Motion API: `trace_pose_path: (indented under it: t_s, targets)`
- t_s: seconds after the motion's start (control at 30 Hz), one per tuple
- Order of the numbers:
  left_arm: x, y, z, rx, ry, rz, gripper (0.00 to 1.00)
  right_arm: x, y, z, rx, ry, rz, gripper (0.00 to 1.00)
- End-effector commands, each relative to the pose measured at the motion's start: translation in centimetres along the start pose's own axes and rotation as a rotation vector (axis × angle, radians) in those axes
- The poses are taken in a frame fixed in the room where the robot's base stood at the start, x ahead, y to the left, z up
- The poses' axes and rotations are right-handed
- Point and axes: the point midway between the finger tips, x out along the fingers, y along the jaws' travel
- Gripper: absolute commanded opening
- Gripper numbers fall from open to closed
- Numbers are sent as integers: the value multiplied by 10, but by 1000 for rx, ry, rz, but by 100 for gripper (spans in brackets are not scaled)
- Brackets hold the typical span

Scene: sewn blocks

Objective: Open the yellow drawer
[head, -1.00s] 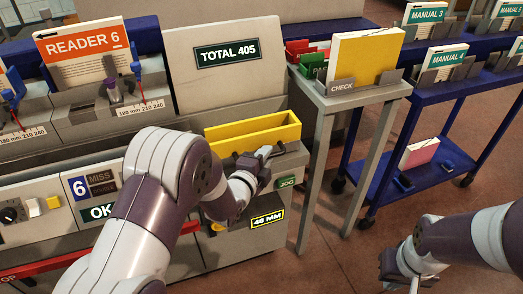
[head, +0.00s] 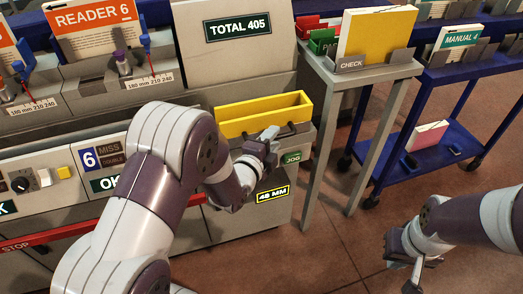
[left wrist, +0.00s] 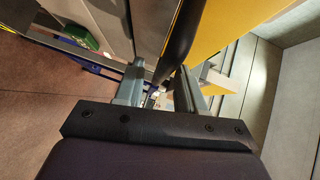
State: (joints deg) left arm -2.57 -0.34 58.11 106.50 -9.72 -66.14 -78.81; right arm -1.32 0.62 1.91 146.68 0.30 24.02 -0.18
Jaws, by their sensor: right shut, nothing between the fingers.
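The yellow drawer (head: 264,117) is a long, open-topped tray on the grey machine, below the TOTAL 405 panel. A dark handle bar runs along its near side; in the left wrist view the bar (left wrist: 181,38) crosses in front of the yellow face (left wrist: 215,25). My left gripper (head: 270,136) is right at this handle. In the left wrist view its fingers (left wrist: 160,92) are apart, with the bar's end between or just beyond them; I cannot tell whether they touch it. My right gripper (head: 417,278) is shut and empty, low at the right, far from the drawer.
A grey side table (head: 400,72) with a CHECK holder stands right of the machine. A blue cart (head: 452,152) with manuals is beyond it. A green JOG label (head: 293,158) and a 48 MM display (head: 272,194) sit below the drawer. The floor between is clear.

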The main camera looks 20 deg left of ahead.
Motion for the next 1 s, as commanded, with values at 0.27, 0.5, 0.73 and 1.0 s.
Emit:
trace_pose_path:
  t_s: [0.27,0.5,0.73,1.0]
  targets:
    - [-68,-3,0,0,-2,1,39,-15,0,-2,0,0,0,0]
    - [-106,-1,0,-1,-2,1,39,-20,0,-2,0,0,0,0]
    - [-111,0,0,0,0,-1,39,-20,0,-2,0,0,0,0]
    - [-110,0,0,0,0,0,39,-20,0,-2,0,0,0,0]
